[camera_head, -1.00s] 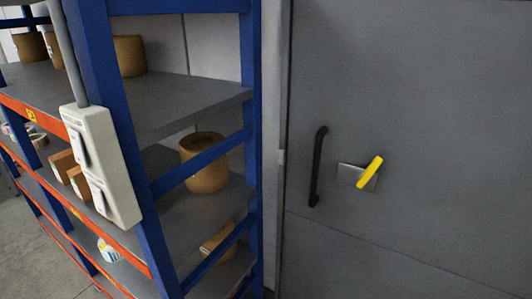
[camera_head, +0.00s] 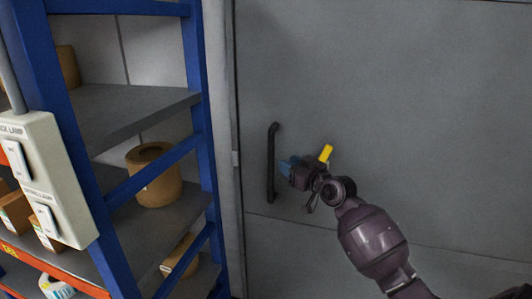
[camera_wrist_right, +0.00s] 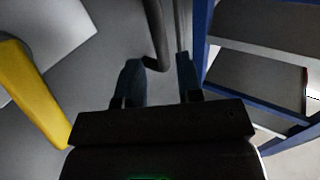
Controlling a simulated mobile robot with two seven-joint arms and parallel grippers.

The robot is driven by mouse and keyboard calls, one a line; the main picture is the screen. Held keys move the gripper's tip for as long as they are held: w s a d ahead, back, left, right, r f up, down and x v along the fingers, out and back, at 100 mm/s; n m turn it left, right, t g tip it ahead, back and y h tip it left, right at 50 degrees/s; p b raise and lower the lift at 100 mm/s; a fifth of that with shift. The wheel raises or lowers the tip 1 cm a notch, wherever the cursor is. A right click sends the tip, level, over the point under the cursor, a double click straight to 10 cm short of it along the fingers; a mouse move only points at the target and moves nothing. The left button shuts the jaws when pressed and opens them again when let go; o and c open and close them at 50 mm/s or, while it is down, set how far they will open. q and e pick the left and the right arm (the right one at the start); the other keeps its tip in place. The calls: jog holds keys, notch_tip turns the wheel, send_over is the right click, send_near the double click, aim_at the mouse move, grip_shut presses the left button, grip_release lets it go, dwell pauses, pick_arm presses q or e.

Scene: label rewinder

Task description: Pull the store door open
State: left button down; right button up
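The grey store door (camera_head: 400,90) fills the right of the head view and looks shut. Its black vertical pull handle (camera_head: 271,165) stands near the door's left edge. My right gripper (camera_head: 284,167) is just right of the handle, fingers pointing toward it. In the right wrist view the gripper (camera_wrist_right: 159,70) is open, with a gap between its two bluish fingers. The dark handle (camera_wrist_right: 157,35) shows ahead, between the fingertips in the picture; I cannot tell whether they touch it. A yellow lever (camera_head: 326,153) is right of the handle, partly behind my arm. My left gripper is out of view.
A blue-framed shelf rack (camera_head: 202,130) with cardboard rolls (camera_head: 154,178) stands close left of the door. A white switch box (camera_head: 45,180) is fixed to its post. The yellow lever (camera_wrist_right: 30,95) is close beside the gripper in the wrist view.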

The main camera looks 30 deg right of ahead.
aim_at(273, 154)
jog(key=w, duration=0.7)
jog(key=w+a, duration=0.1)
jog(key=w, duration=0.3)
jog(key=shift+r, duration=0.2)
jog(key=shift+s, duration=0.1)
jog(key=shift+c, duration=0.2)
grip_shut()
